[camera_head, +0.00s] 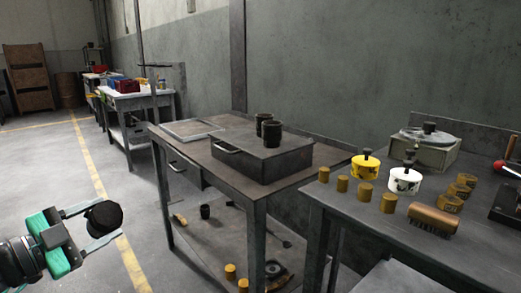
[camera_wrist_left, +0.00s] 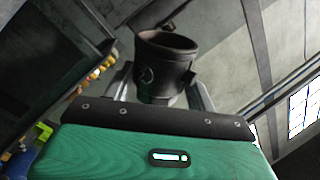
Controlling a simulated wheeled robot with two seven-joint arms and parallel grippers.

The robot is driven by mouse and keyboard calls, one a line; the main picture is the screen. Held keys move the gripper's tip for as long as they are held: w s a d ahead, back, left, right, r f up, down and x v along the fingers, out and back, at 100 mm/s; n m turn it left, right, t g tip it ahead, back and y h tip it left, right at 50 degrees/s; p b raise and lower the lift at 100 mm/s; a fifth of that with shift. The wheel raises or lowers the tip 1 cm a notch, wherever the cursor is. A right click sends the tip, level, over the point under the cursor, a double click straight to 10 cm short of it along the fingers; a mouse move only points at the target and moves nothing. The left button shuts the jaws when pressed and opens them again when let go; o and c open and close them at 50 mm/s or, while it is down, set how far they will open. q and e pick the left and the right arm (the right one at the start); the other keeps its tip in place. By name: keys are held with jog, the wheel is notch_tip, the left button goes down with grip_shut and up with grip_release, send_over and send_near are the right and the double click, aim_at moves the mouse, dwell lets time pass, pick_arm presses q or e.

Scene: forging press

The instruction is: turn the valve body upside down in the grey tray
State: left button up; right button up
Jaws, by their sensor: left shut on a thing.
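My left gripper (camera_head: 103,219) is shut on a dark, round, hollow valve body (camera_head: 104,213), low at the left of the head view and clear of the floor. In the left wrist view the valve body (camera_wrist_left: 163,70) sits between the two fingers with an open rim facing up in the picture; a side boss shows on its right. A shallow grey tray (camera_head: 173,135) lies on the worktable's far left part, apart from the gripper, and looks empty. My right gripper is not in view.
The worktable (camera_head: 190,152) also bears a grey case (camera_head: 262,160) with two dark valve-like parts (camera_head: 271,133) on top. A bench (camera_head: 345,203) at right holds brass cylinders, yellow and white pots and a brush (camera_head: 434,218). Floor left of the worktable is clear.

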pick_arm(q)
jog(key=n, duration=0.4)
jog(key=shift+n+b, duration=0.3)
jog(key=shift+b, duration=0.05)
jog(key=n, duration=0.4)
jog(key=shift+b, duration=0.35)
jog(key=n+b, duration=0.1)
jog(key=n, duration=0.1)
jog(key=shift+f+n, duration=0.1)
jog(key=shift+n, duration=0.2)
jog(key=n+b, duration=0.1)
jog(key=n, duration=0.2)
jog(key=shift+n, duration=0.4)
jog(key=n, duration=0.2)
jog(key=shift+n+b, duration=0.3)
jog(key=shift+n, duration=0.1)
